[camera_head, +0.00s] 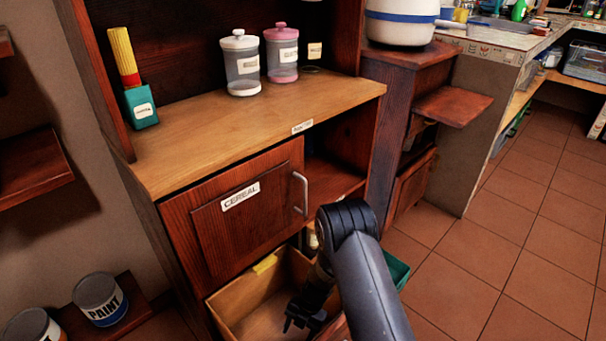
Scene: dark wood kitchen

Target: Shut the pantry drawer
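The pantry drawer (232,302) is a light wooden box at the bottom of the dark wood cabinet. It is pulled out below the door labelled CEREAL (240,207). Its front right part is hidden behind my arm. My gripper (302,322) is black and points down, over or inside the open drawer. It is small and dark here, so whether its fingers are open or shut is unclear. I cannot tell whether it touches the drawer.
Jars (241,64) and a teal holder (141,107) stand on the cabinet top. A yellow item (265,264) and a green item (396,270) show near the drawer. Paint cans (100,299) are at lower left. The tiled floor (470,260) at right is clear.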

